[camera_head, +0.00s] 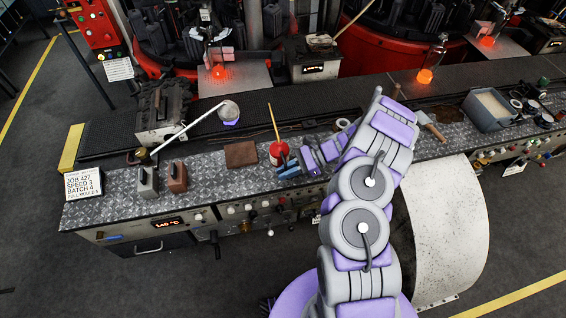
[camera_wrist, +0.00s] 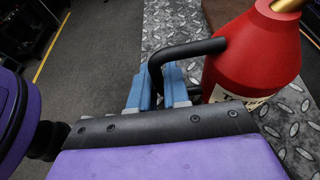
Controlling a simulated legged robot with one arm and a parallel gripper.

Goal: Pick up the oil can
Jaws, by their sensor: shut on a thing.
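The oil can (camera_head: 279,154) is red with a long thin yellow spout and stands upright on the diamond-plate bench top. It also shows large in the wrist view (camera_wrist: 254,58), with a black handle (camera_wrist: 190,49) and part of a label. My gripper (camera_head: 288,167) is at the can's near right side in the head view. In the wrist view its blue fingers (camera_wrist: 158,88) are closed around the black handle, beside the can's body. The can's base is partly hidden by my gripper.
A brown block (camera_head: 241,154) lies just left of the can. Farther left are a grey block (camera_head: 148,182), a reddish block (camera_head: 177,177) and a white sign (camera_head: 83,184). A wooden-handled tool (camera_head: 431,126) and grey bin (camera_head: 489,109) lie right of my arm.

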